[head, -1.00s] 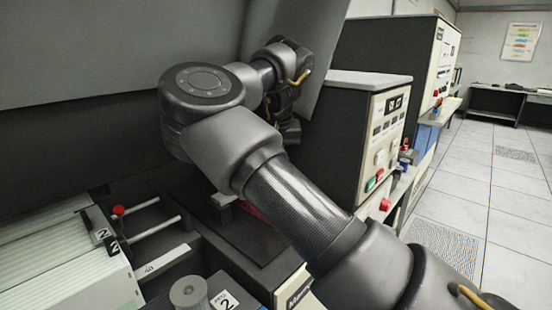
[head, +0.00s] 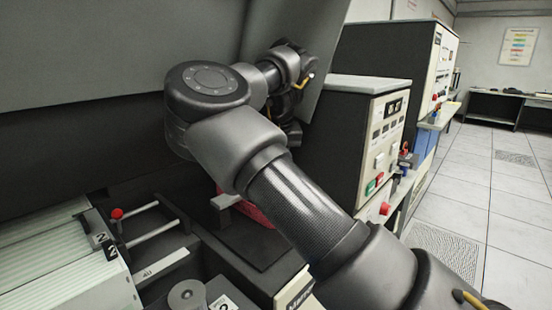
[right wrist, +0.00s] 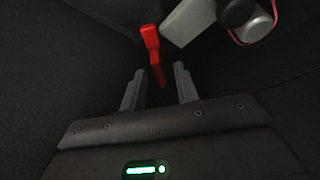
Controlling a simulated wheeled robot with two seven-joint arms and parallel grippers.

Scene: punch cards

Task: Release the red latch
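The red latch (right wrist: 150,42) shows in the right wrist view as a narrow red bar with a wider upper part, against a dark surface. My right gripper (right wrist: 160,70) is open. The latch's thin lower end lies in the picture between its two grey fingers, with visible gaps on both sides. I cannot tell how deep it sits between them. In the head view my right arm crosses the middle, and I cannot make out its fingers or the latch there. My left gripper is in neither view.
A pale grey block (right wrist: 188,20) and a rounded grey part with a pink-red edge (right wrist: 250,25) are near the latch. In the head view, a card tray (head: 60,265) with a red-knobbed rod (head: 117,213) is at lower left. A control cabinet (head: 340,150) stands right; open floor lies beyond.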

